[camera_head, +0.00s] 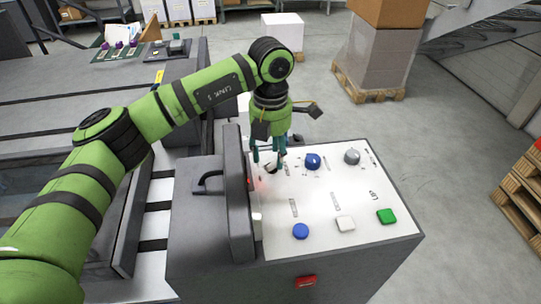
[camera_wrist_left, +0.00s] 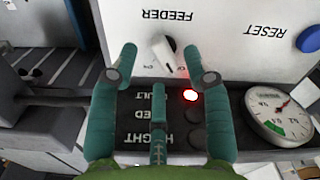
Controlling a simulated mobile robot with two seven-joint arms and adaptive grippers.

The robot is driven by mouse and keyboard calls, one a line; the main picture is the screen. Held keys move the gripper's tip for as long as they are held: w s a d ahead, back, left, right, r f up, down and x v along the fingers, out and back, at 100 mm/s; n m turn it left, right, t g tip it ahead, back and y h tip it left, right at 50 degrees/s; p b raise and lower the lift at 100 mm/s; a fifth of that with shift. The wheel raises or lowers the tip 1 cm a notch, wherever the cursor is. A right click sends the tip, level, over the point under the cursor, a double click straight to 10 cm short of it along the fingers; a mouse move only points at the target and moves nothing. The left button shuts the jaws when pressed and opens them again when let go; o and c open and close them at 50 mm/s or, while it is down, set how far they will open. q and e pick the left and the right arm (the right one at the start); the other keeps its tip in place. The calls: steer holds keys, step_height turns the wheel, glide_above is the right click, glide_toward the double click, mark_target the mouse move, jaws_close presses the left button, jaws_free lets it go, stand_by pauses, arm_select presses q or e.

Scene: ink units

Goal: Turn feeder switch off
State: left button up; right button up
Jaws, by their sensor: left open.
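The feeder switch (camera_wrist_left: 165,54) is a black round knob with a white lever, below the word FEEDER on the white panel in the wrist view. In the head view the switch (camera_head: 271,169) is partly hidden by my fingers. My left gripper (camera_head: 269,158) points down over the panel's far left part. In the wrist view its teal fingers (camera_wrist_left: 158,66) are spread on both sides of the switch, with nothing held. I cannot tell whether they touch it. My right gripper is in neither view.
The control box (camera_head: 325,245) carries a blue knob (camera_head: 313,161), a grey knob (camera_head: 352,156), and blue (camera_head: 300,231), white (camera_head: 345,223) and green (camera_head: 387,216) buttons. A red lamp (camera_wrist_left: 190,95) glows near a gauge (camera_wrist_left: 280,116). A raised dark wall (camera_head: 238,200) stands left of the panel.

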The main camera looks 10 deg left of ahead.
mark_target(271, 161)
arm_select(q)
step_height(271, 161, up, 10)
steer(key=shift+r, duration=0.15)
stand_by(0.3)
